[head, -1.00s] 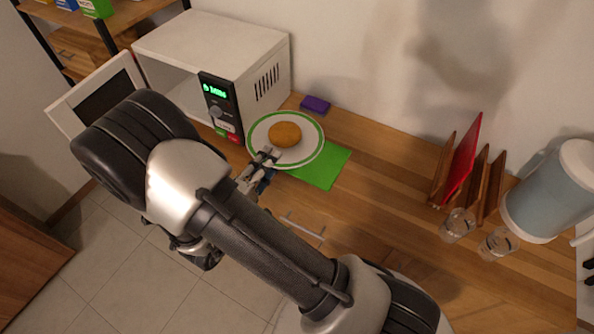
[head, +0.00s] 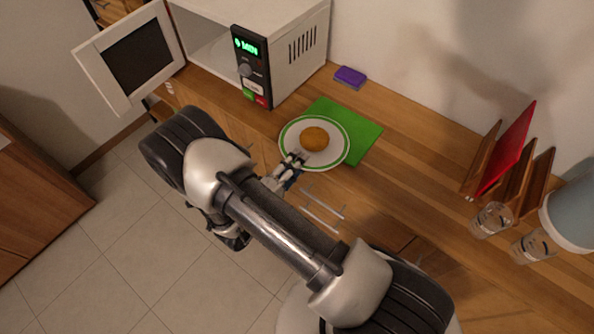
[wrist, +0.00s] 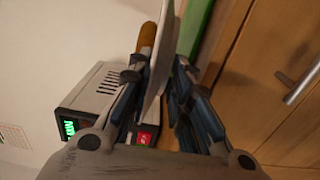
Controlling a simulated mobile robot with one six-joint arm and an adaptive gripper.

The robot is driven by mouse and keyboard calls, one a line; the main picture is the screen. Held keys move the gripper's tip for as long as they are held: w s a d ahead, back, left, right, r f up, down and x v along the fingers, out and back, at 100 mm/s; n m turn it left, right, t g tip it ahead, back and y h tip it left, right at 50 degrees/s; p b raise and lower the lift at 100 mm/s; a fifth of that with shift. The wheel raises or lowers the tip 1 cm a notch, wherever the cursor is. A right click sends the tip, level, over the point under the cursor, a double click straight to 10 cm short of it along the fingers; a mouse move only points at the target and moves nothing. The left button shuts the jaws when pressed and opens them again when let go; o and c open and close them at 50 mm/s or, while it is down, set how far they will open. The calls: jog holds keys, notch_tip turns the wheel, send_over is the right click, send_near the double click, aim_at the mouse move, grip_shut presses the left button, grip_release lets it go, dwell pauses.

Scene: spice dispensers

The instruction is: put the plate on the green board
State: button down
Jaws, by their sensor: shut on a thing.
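The white plate (head: 335,161) with a green rim carries a round brown food item (head: 314,138). My gripper (head: 296,160) is shut on the plate's near-left edge. In the wrist view the plate (wrist: 158,75) is edge-on between the fingers of my gripper (wrist: 160,88), with the brown food (wrist: 147,38) on its left side. The green board (head: 362,128) lies on the wooden counter, partly hidden behind the plate. In the wrist view the board (wrist: 194,28) is apart from the plate, which looks held above the counter.
A white microwave (head: 300,45) with its door (head: 135,60) open stands at the back left. A purple sponge (head: 350,76) lies behind the board. A rack with a red board (head: 508,145), glass jars (head: 492,219) and a blue-grey container (head: 572,212) stand right. The counter between is clear.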

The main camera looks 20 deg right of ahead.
jog(key=shift+f+b, duration=0.55)
jog(key=shift+f, duration=1.25)
jog(key=shift+f, duration=0.15)
jog(key=c, duration=1.5)
grip_release()
jog(key=shift+o, duration=0.2)
